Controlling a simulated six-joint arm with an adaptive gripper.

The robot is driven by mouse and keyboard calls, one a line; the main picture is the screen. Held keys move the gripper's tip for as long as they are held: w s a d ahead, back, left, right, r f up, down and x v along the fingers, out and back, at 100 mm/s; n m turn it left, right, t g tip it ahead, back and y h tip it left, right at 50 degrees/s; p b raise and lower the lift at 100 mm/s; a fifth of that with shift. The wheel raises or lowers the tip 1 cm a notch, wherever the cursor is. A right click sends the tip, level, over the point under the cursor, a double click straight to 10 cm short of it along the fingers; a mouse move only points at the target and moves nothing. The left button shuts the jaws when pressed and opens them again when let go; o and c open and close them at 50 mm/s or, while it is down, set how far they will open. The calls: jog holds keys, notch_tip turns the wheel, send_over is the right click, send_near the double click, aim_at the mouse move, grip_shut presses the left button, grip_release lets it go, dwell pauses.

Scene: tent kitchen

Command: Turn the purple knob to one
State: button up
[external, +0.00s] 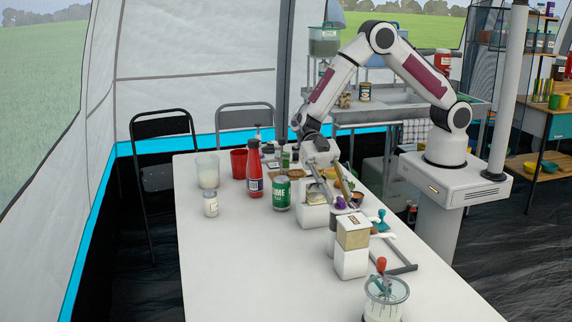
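The purple knob (340,203) is small in the external view. It sits near the middle of the white table, beside a white box-shaped appliance (312,216). What the knob is mounted on is partly hidden, and its pointer and any marks are too small to read. My gripper (338,194) reaches down over the table from the back, with its fingers spread apart. Its fingertips are close to the knob, one on either side of it in this view. I cannot tell whether they touch it.
A beige-and-white box (352,240) stands just in front, with a teal-handled item (380,220) to its right. A green can (281,193), a red bottle (254,173) and a red cup (239,163) stand left. A clear jar (385,298) is at the front. The table's left front is clear.

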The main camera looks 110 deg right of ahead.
aim_at(343, 199)
grip_shut()
jog(key=shift+s+m+t, duration=0.25)
jog(key=shift+m+t, duration=0.45)
jog(key=shift+t, duration=0.1)
jog(key=shift+s+a+m+t+h, duration=0.1)
jog(key=shift+s+m+t+h, duration=0.1)
jog(key=shift+m+t, duration=0.55)
jog(key=shift+s+m+t+h, duration=0.2)
jog(key=shift+m+t, duration=0.45)
jog(key=shift+t, duration=0.2)
jog(key=shift+s+a+m+t+h, duration=0.2)
jog(key=shift+m+t+h, duration=0.3)
jog(key=shift+m+t, duration=0.35)
jog(key=shift+s+a+m+t+h, duration=0.1)
jog(key=shift+s+m+t+h, duration=0.1)
jog(key=shift+m+t+h, duration=0.5)
